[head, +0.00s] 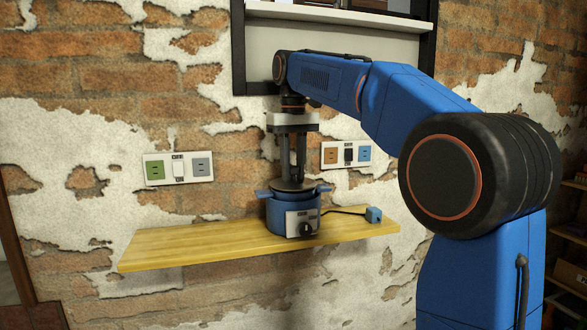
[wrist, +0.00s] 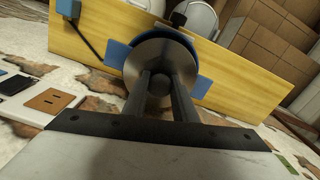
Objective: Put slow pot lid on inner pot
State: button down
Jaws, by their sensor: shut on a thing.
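A blue slow pot (head: 293,212) with a dial on its front stands on the wooden shelf. The slow pot lid (head: 293,186), a grey disc with a dark knob, is at the top of the pot. In the wrist view the lid (wrist: 148,58) covers the pot's opening, with blue handles (wrist: 118,52) showing at either side. I cannot tell whether the lid rests fully on the rim. The inner pot is hidden beneath it. My gripper (head: 293,176) points straight down and is shut on the lid's knob, which also shows between the fingers in the wrist view (wrist: 160,84).
The wooden shelf (head: 185,245) is clear on its left. A cord runs from the pot to a blue plug (head: 374,215) at the shelf's right. Wall sockets (head: 178,168) are behind left, and more sockets (head: 346,154) are behind right. A framed wall opening (head: 340,45) is above.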

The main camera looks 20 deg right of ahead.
aim_at(293, 166)
jog(key=shift+f, duration=0.35)
jog(key=c, duration=1.4)
grip_release()
jog(key=shift+c, duration=0.2)
jog(key=shift+r, duration=4.35)
jog(key=s+d+f+m+t, duration=0.1)
jog(key=s+d+f+t, duration=0.1)
jog(key=s+f, duration=1.4)
jog(key=s+d+f+m+t, duration=0.1)
jog(key=s+d+f, duration=0.4)
jog(key=s+f, duration=1.2)
notch_tip(293, 166, down, 5)
jog(key=shift+s+f+m+t, duration=0.1)
jog(key=shift+s+m+t, duration=0.25)
jog(key=shift+t, duration=0.55)
